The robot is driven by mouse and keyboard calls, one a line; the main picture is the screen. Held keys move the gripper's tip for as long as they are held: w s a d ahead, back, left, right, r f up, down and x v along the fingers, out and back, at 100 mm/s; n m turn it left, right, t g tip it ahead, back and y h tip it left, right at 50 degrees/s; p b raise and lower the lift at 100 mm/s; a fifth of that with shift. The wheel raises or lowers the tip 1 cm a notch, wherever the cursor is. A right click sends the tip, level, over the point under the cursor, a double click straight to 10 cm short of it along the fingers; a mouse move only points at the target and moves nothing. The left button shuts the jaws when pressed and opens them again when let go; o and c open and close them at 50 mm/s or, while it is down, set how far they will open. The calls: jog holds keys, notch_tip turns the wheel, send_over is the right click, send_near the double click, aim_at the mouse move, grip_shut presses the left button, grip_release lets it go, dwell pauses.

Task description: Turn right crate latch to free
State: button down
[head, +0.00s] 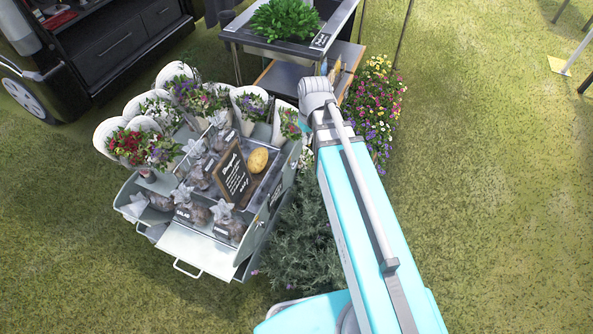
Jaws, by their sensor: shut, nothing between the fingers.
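A grey-white metal flower cart or crate (262,222) stands left of centre, with its right side wall facing my arm. Small dark details show on that right wall, but I cannot make out a latch or which way it is turned. My pale blue arm reaches up from the bottom right and ends in view at a white rounded joint, to the right of the cart's back corner. My gripper does not show; it is beyond or behind that joint.
Wrapped bouquets (145,148) line the cart's back and left. A chalkboard sign (232,172) and a yellow oval object (258,160) sit on top. A leafy bush (300,240) fills the space between cart and arm. A planter table (262,42) stands behind. Grass is open at right.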

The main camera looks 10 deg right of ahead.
jog(key=w+d+f+n+y+b, duration=0.1)
jog(key=w+f+n+b, duration=0.3)
jog(key=w+f+b, duration=0.5)
jog(key=w+d+f+n+t+y+b, duration=0.1)
jog(key=w+f+n+b, duration=0.3)
jog(key=w+f+b, duration=0.5)
notch_tip(320, 180, down, 6)
jog(key=b, duration=0.5)
jog(key=shift+f+t+b, duration=0.1)
jog(key=shift+t+b, duration=0.2)
jog(key=shift+b, duration=0.05)
jog(key=b, duration=1)
send_over(293, 167)
jog(key=f, duration=0.9)
jog(key=shift+s+d+f, duration=0.1)
jog(key=shift+d+f, duration=0.2)
jog(key=shift+f+b, duration=1.65)
jog(key=shift+f, duration=0.2)
